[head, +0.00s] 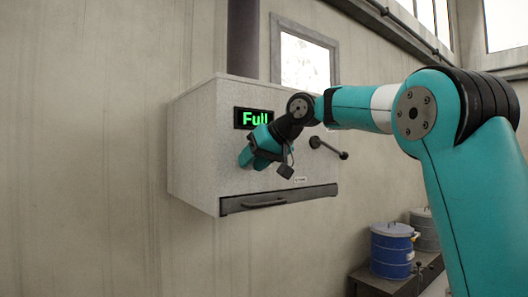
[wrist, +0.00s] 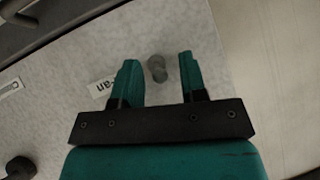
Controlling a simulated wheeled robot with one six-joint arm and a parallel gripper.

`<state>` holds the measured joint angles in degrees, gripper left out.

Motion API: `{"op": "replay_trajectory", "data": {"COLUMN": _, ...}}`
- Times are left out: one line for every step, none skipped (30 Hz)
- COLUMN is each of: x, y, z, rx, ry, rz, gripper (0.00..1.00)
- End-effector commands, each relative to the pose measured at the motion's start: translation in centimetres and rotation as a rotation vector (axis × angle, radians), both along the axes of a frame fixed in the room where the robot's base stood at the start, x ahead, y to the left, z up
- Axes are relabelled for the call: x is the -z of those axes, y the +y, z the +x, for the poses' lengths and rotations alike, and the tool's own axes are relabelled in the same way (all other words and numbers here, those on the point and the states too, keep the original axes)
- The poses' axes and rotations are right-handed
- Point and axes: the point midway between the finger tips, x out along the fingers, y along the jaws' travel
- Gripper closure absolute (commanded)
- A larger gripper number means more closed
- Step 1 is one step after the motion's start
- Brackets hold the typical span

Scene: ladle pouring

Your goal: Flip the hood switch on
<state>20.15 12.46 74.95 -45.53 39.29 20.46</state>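The hood is a speckled light-grey box (head: 200,150) on the wall, with a green "Full" display (head: 243,118) on its front. In the wrist view, a small grey knob-like switch (wrist: 157,68) stands out from the panel beside a white label (wrist: 102,87) ending in "an". My gripper (head: 250,158) is at the hood's front, below the display. In the wrist view its two teal fingers are apart, one on each side of the switch, with nothing held. Whether they touch it or reach its depth cannot be told. The gripper hides the switch in the head view.
A black lever (head: 328,148) sticks out of the hood's front right of my gripper. A dark bar with a handle (head: 265,203) runs along its lower edge. A blue drum (head: 391,252) and a grey drum (head: 425,232) stand at lower right. The left wall is clear.

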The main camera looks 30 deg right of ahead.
Motion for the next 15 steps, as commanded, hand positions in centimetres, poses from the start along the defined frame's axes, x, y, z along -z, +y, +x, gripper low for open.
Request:
{"op": "replay_trajectory", "data": {"x": -0.4, "y": -0.3, "z": -0.5, "rx": 0.002, "ry": -0.004, "rz": -0.003, "gripper": 0.61}}
{"op": "replay_trajectory", "data": {"x": -0.7, "y": -0.5, "z": -0.9, "rx": 0.002, "ry": -0.005, "rz": -0.002, "gripper": 0.61}}
{"op": "replay_trajectory", "data": {"x": -1.2, "y": -0.8, "z": -1.4, "rx": 0.004, "ry": -0.005, "rz": -0.004, "gripper": 0.61}}
{"op": "replay_trajectory", "data": {"x": -1.5, "y": -1.0, "z": -1.9, "rx": 0.004, "ry": -0.005, "rz": -0.005, "gripper": 0.61}}
{"op": "replay_trajectory", "data": {"x": -2.0, "y": -1.2, "z": -2.4, "rx": 0.005, "ry": -0.005, "rz": -0.004, "gripper": 0.61}}
{"op": "replay_trajectory", "data": {"x": -2.7, "y": -1.5, "z": -3.0, "rx": 0.005, "ry": -0.005, "rz": -0.004, "gripper": 0.61}}
{"op": "replay_trajectory", "data": {"x": -3.1, "y": -1.7, "z": -3.5, "rx": 0.004, "ry": -0.005, "rz": -0.005, "gripper": 0.61}}
{"op": "replay_trajectory", "data": {"x": -3.5, "y": -1.9, "z": -4.1, "rx": 0.004, "ry": -0.005, "rz": -0.005, "gripper": 0.61}}
{"op": "replay_trajectory", "data": {"x": -4.1, "y": -2.2, "z": -4.7, "rx": 0.005, "ry": -0.005, "rz": -0.004, "gripper": 0.61}}
{"op": "replay_trajectory", "data": {"x": -4.5, "y": -2.4, "z": -5.1, "rx": 0.004, "ry": -0.004, "rz": -0.004, "gripper": 0.61}}
{"op": "replay_trajectory", "data": {"x": -4.9, "y": -2.6, "z": -5.6, "rx": 0.005, "ry": -0.003, "rz": -0.004, "gripper": 0.61}}
{"op": "replay_trajectory", "data": {"x": -5.3, "y": -2.8, "z": -6.1, "rx": 0.004, "ry": -0.003, "rz": -0.005, "gripper": 0.61}}
{"op": "replay_trajectory", "data": {"x": -5.6, "y": -3.0, "z": -6.5, "rx": 0.003, "ry": -0.003, "rz": -0.004, "gripper": 0.61}}
{"op": "replay_trajectory", "data": {"x": -5.8, "y": -3.2, "z": -6.8, "rx": 0.002, "ry": -0.005, "rz": -0.004, "gripper": 0.61}}
{"op": "replay_trajectory", "data": {"x": -6.2, "y": -3.3, "z": -7.2, "rx": 0.001, "ry": -0.005, "rz": -0.003, "gripper": 0.61}}
